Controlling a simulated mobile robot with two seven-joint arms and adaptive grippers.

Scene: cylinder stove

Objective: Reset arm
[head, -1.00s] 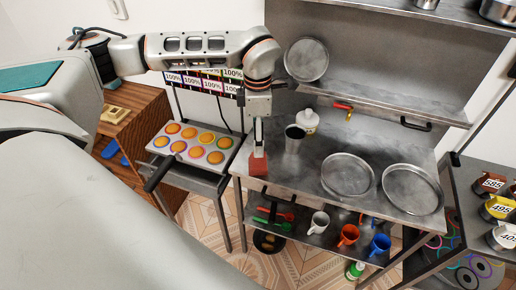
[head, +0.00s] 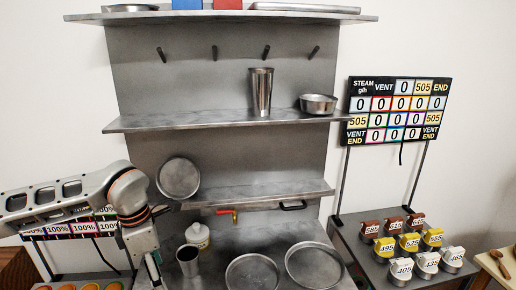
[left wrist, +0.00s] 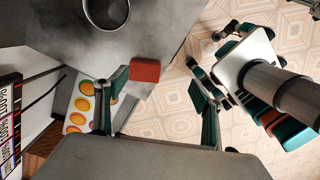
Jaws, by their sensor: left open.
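My left gripper (head: 152,272) hangs at the lower left of the head view, beside the steel worktop, with its lower end near the picture's bottom edge. In the left wrist view my left gripper (left wrist: 157,70) is open, with its two fingers apart. A small red block (left wrist: 145,70) shows between the fingers, at the corner of the worktop (left wrist: 165,28). I cannot tell the exact gap between block and fingers. The block does not show in the head view now. My right gripper is in neither view.
Shelves (head: 220,120) rise behind. Several numbered canisters (head: 408,243) fill the right stand. A tray of coloured discs (left wrist: 80,100) lies beside the worktop.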

